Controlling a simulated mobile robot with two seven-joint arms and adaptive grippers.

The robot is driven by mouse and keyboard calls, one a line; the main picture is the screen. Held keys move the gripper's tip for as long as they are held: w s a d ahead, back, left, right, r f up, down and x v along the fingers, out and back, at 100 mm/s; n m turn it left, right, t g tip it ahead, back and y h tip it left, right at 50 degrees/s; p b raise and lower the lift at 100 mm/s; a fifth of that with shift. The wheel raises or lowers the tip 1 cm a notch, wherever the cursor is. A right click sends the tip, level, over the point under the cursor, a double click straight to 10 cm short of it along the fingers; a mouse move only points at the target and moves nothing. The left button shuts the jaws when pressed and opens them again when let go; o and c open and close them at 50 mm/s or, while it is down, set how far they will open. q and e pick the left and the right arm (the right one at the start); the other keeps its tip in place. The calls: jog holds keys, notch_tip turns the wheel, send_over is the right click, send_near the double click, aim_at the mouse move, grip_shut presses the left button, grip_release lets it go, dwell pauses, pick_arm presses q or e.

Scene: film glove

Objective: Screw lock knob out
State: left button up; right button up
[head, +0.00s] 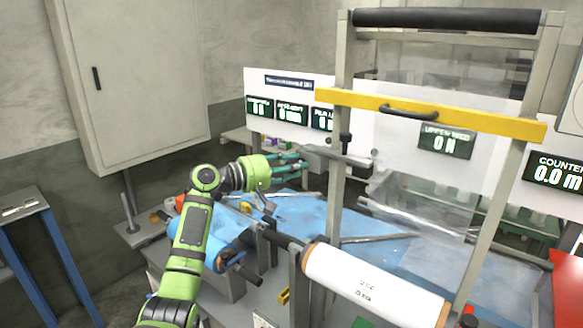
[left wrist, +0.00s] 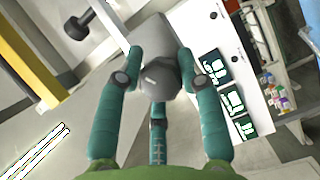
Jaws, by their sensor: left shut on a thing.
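My left gripper (head: 303,162) reaches in from the left toward the left post of the frame. In the left wrist view the teal fingers of my left gripper (left wrist: 158,80) are closed around a grey cylindrical knob (left wrist: 154,42), which I take to be the lock knob. Its rounded dark end points toward my palm. The fingers touch it on both sides, with a third finger below. In the head view the fingers hide most of this knob. My right gripper is not in view.
A gantry frame with a yellow crossbar (head: 437,115) stands close on the right. A small black knob (head: 345,141) sits on its left post. A white film roll (head: 372,285) lies in front. A blue sheet (head: 292,222) covers the table below. White display panels (head: 277,84) stand behind.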

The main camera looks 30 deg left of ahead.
pick_arm(q)
jog(key=shift+r, duration=0.15)
jog(key=o, duration=1.1)
jog(key=shift+w, duration=0.25)
jog(key=shift+f, duration=0.2)
jog(key=v, duration=1.2)
jog(key=shift+d, duration=0.1)
